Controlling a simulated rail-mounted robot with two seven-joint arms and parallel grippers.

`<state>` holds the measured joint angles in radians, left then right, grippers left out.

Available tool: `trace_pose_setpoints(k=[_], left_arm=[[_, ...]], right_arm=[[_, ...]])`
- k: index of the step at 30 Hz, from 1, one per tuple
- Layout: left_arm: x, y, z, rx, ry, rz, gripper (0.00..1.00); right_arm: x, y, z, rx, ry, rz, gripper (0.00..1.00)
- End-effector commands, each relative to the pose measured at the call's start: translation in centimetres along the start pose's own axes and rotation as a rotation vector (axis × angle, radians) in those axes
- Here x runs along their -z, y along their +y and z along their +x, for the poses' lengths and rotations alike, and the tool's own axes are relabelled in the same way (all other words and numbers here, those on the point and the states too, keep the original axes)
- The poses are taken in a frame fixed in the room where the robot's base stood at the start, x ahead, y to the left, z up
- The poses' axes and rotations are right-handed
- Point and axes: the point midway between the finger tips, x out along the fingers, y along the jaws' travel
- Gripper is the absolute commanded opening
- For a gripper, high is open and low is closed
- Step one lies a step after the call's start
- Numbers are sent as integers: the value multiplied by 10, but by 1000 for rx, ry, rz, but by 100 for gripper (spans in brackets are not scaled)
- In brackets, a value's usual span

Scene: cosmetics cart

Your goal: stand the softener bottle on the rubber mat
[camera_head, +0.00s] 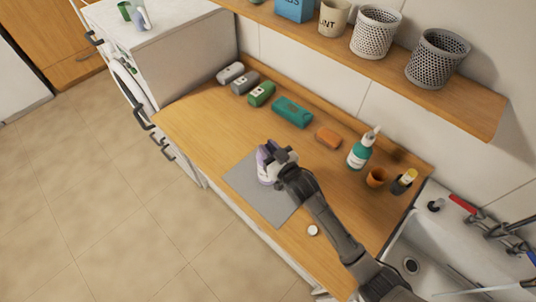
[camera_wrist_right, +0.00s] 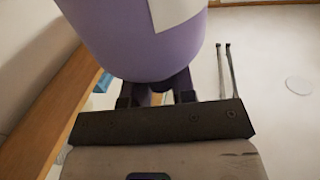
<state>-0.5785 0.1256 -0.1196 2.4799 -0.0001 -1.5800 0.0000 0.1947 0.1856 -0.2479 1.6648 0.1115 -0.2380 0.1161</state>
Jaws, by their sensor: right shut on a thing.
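The softener bottle (camera_head: 264,168), purple with a white label, is over the far part of the grey rubber mat (camera_head: 279,206) in the head view. My right gripper (camera_head: 280,158) is shut on it and partly covers it. In the right wrist view the purple bottle (camera_wrist_right: 140,40) fills the upper middle, with the fingers (camera_wrist_right: 160,92) against it. The bottle looks roughly upright, but I cannot tell whether its base touches the mat. My left gripper is not in view.
A teal case (camera_head: 292,111) lies behind. A white round cap (camera_head: 313,230) is near the front edge. The sink (camera_head: 430,255) is at right.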

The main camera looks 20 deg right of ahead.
Motion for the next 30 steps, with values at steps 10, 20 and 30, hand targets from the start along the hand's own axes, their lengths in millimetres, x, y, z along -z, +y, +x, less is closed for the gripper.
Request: trace_pose_setpoints(k=[10, 20, 30], left_arm=[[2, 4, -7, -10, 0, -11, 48], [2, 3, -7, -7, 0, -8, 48], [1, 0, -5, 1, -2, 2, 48]], right_arm=[[-34, -1, 1, 0, -2, 1, 0], [-41, -1, 1, 0, 0, 0, 0], [-44, -1, 1, 0, -1, 0, 37]])
